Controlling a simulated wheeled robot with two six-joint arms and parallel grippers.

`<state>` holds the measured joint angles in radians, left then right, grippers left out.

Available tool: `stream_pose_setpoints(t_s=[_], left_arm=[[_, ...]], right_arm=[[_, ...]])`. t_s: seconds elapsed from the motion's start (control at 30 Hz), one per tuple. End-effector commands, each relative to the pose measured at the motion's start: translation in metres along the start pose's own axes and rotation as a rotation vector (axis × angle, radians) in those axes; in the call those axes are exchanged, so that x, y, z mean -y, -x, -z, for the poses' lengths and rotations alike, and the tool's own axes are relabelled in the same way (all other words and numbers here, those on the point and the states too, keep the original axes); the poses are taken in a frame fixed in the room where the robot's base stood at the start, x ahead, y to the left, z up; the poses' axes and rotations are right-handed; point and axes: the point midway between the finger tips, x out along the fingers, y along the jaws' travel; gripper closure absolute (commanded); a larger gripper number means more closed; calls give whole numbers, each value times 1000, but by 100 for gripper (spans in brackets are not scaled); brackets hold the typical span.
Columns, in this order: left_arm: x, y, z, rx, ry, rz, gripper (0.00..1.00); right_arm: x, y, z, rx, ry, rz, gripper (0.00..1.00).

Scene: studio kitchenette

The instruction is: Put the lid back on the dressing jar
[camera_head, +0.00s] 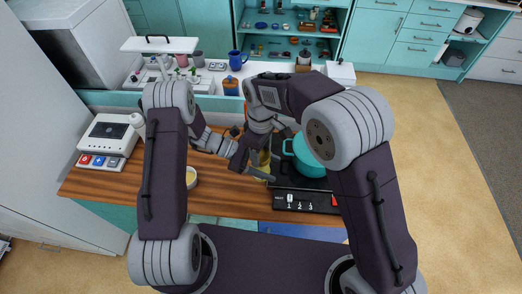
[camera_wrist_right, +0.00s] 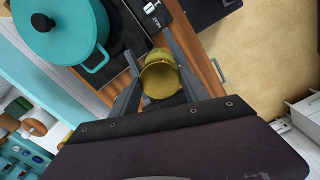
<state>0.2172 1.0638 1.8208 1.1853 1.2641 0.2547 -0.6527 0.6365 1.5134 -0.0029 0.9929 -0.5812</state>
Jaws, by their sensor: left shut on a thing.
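The dressing jar (camera_head: 264,165), olive-yellow, stands at the worktop's middle, left of the teal pot. My left gripper (camera_head: 240,158) reaches in from the left close beside the jar, where the hands overlap in the head view. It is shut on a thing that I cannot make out. I cannot clearly see the lid in either view.
The teal pot (camera_head: 308,158) stands on the black hob (camera_head: 285,182) right of the jar. A small pale bowl with yellow contents (camera_head: 191,177) is on the wooden worktop (camera_head: 225,202) to the left. A white appliance (camera_head: 108,138) stands at the left end. The front strip is clear.

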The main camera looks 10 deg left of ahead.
Motion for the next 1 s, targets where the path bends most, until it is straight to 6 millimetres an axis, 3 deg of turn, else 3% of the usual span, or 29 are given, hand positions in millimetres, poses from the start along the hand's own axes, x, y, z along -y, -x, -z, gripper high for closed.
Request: stream_pose_setpoints(t_s=[0.1,0.3,0.57,0.6,0.63,0.67,1.0], left_arm=[[0,0,0,1,-1,1,100],[0,0,0,1,-1,1,100],[0,0,0,1,-1,1,100],[0,0,0,1,-1,1,100],[0,0,0,1,-1,1,100],[0,0,0,1,-1,1,100],[0,0,-1,1,0,0,100]], right_arm=[[0,0,0,0,-23,-1,96],[-1,0,0,-1,-266,-1,96],[-1,0,0,-1,-286,-2,96],[-1,0,0,-1,-285,-2,39],[-1,0,0,-1,-285,-2,31],[-1,0,0,-1,-285,-2,25],[0,9,1,-4,-284,-1,25]])
